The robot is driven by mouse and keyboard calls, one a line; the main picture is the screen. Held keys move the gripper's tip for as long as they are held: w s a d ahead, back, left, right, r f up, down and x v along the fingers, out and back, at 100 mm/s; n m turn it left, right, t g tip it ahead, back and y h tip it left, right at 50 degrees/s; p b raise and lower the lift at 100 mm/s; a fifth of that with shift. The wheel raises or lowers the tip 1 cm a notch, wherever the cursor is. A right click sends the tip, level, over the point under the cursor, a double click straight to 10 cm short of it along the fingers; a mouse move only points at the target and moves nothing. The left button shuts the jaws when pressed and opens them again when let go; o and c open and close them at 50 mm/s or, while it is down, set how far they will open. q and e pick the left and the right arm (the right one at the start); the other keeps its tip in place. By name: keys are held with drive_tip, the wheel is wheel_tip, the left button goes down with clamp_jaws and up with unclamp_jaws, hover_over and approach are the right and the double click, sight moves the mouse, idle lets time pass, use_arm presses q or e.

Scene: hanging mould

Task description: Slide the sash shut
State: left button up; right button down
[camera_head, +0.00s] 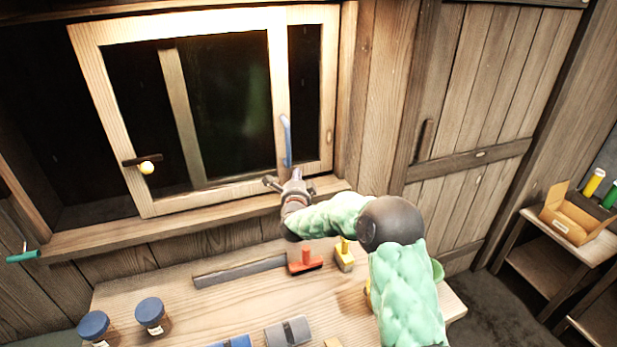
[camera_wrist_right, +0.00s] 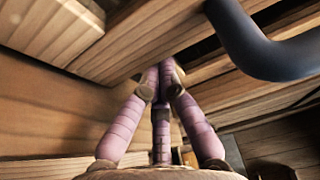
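The sash (camera_head: 108,105) is a pale wood-framed pane in the window. A wide dark gap (camera_head: 40,140) lies open to its left. A blue bar handle (camera_head: 286,140) stands upright on its right stile; a blue curved bar also shows at the upper right of the right wrist view (camera_wrist_right: 262,45). My right gripper (camera_head: 294,176) is just below the blue handle, near the sill. In the right wrist view its fingers (camera_wrist_right: 163,72) come together at the tips, empty and apart from the blue bar. My left gripper is not seen.
The sill (camera_head: 150,226) runs below the sash. The workbench (camera_head: 245,305) carries two blue-lidded jars (camera_head: 152,316), a red block (camera_head: 305,262) and a yellow piece (camera_head: 344,256). A teal handle (camera_head: 22,256) juts out at left. A cardboard box (camera_head: 577,218) stands at far right.

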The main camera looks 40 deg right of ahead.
sight(211, 192)
drive_tip(key=w+a+b, duration=0.1)
drive_tip(key=w+a, duration=0.1)
drive_tip(key=a, duration=0.6)
drive_tip(key=w+a+b, duration=0.1)
drive_tip(key=w+a, duration=0.2)
drive_tip(key=a, duration=0.5)
drive_tip(key=w+a+b, duration=0.1)
drive_tip(key=w+a, duration=0.1)
drive_tip(key=a, duration=0.6)
drive_tip(key=shift+w+b, duration=0.3)
drive_tip(key=shift+b, duration=0.1)
drive_tip(key=shift+w+a, duration=0.25)
drive_tip(key=shift+a, duration=0.55)
